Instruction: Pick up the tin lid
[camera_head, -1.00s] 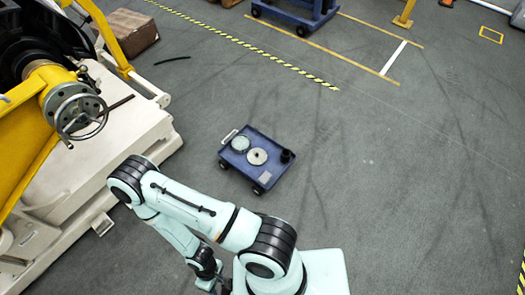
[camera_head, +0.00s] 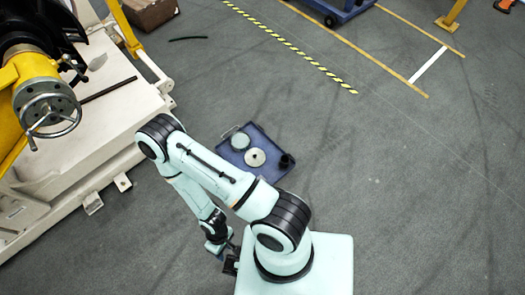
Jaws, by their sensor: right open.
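A small blue cart (camera_head: 262,133) stands on the floor in the middle of the view. On it lie a grey-green round disc (camera_head: 240,141) and a pale round disc with a small centre mark (camera_head: 255,157); I cannot tell for sure which is the tin lid. A black object (camera_head: 287,160) stands at the cart's right side. My right gripper (camera_head: 230,265) hangs low at the bottom centre, apart from the cart. It is open, small and dark in the picture. My arm hides the cart's near left part. My left gripper is out of view.
A large machine with a handwheel (camera_head: 47,110) on a cream base (camera_head: 100,130) fills the left side. A yellow-black floor stripe (camera_head: 290,45) runs behind the cart. The grey floor right of the cart is clear.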

